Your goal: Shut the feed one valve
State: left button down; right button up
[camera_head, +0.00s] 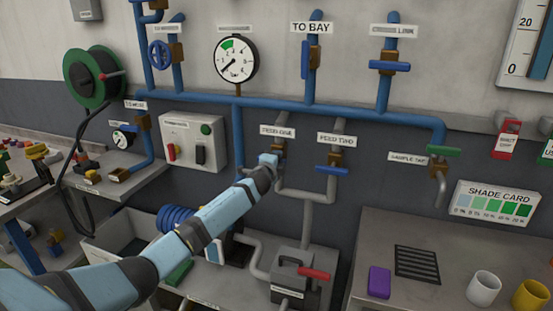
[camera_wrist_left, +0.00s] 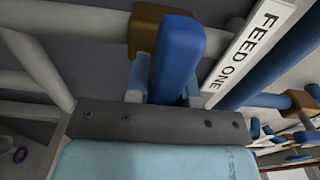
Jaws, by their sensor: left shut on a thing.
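The feed one valve sits under its FEED ONE sign (camera_head: 277,132). In the head view my left gripper (camera_head: 268,160) covers most of it. In the left wrist view the valve's blue lever (camera_wrist_left: 177,55) stands between the two fingers of my left gripper (camera_wrist_left: 168,88), which is shut on it. The brass valve body (camera_wrist_left: 146,32) shows behind the lever, beside the FEED ONE sign (camera_wrist_left: 250,45). The lever's angle to its pipe is hard to tell. My right gripper is in neither view.
The feed two valve's blue lever (camera_head: 332,170) lies crosswise, close on the right. Grey pipes (camera_head: 305,196) run below both valves. A pump unit (camera_head: 297,275) with a red handle stands below. A pressure gauge (camera_head: 237,60) hangs above the blue pipe (camera_head: 350,113).

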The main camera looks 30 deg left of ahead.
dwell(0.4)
pick_arm(q)
jog(key=c, duration=1)
grip_release()
jog(key=shift+o, duration=0.2)
jog(key=v, duration=1.4)
jog(key=shift+b, duration=0.35)
jog(key=shift+w+d, duration=0.1)
jog(key=shift+d, duration=0.05)
